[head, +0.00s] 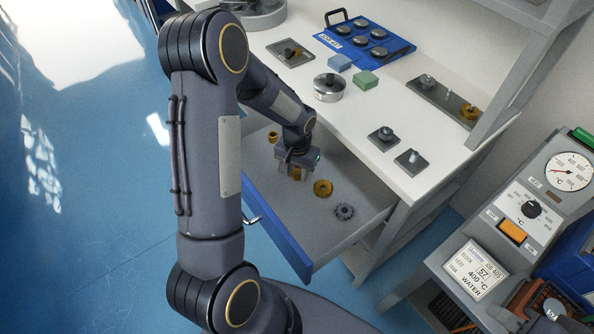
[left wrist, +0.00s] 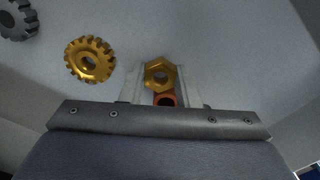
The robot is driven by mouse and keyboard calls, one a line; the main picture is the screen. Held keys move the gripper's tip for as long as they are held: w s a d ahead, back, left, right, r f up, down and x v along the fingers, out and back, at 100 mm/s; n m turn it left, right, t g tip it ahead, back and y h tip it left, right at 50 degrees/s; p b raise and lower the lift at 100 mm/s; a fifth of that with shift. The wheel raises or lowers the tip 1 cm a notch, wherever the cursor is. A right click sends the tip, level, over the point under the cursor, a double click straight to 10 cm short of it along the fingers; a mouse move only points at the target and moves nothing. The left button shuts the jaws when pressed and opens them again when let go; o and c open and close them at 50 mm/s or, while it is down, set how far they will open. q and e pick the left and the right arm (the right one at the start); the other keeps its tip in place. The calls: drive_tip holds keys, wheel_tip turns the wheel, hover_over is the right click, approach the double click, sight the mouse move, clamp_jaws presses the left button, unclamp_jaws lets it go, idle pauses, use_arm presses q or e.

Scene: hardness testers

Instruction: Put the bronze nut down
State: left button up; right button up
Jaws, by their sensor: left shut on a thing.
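The bronze nut (left wrist: 159,74) is a gold hexagon with a round hole. In the left wrist view it sits between the two pale fingers of my left gripper (left wrist: 160,87), which is shut on it. In the head view, my left gripper (head: 296,170) points down inside the open drawer (head: 294,224), with the nut (head: 297,174) partly showing under it. I cannot tell whether the nut touches the drawer floor.
In the drawer, a gold gear (head: 322,188) and a dark grey gear (head: 344,212) lie right of the gripper. A small orange-gold piece (head: 272,136) stands near the far left corner. The front drawer floor is clear. The white worktop (head: 345,125) above holds several parts.

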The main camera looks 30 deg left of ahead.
use_arm(q)
drive_tip(key=shift+f+b, duration=0.55)
drive_tip(key=shift+b, duration=0.05)
drive_tip(key=o, duration=1)
drive_tip(key=shift+c, duration=0.2)
drive_tip(key=shift+r, duration=0.3)
wheel_tip(320, 180, up, 12)
drive_tip(key=p, duration=0.3)
drive_tip(key=s+d+r+t+h, duration=0.2)
drive_tip(key=s+d+r, duration=0.2)
drive_tip(key=s, duration=0.6)
drive_tip(key=s+d+r+t+h, duration=0.1)
drive_tip(key=s+d+r+t, duration=0.2)
drive_tip(key=s+r, duration=0.4)
drive_tip(key=s+d, duration=0.1)
drive_tip(key=s, duration=0.2)
drive_tip(key=shift+s+d+r+t+h, duration=0.2)
drive_tip(key=shift+r+t+h, duration=0.1)
drive_tip(key=shift+r+h, duration=0.1)
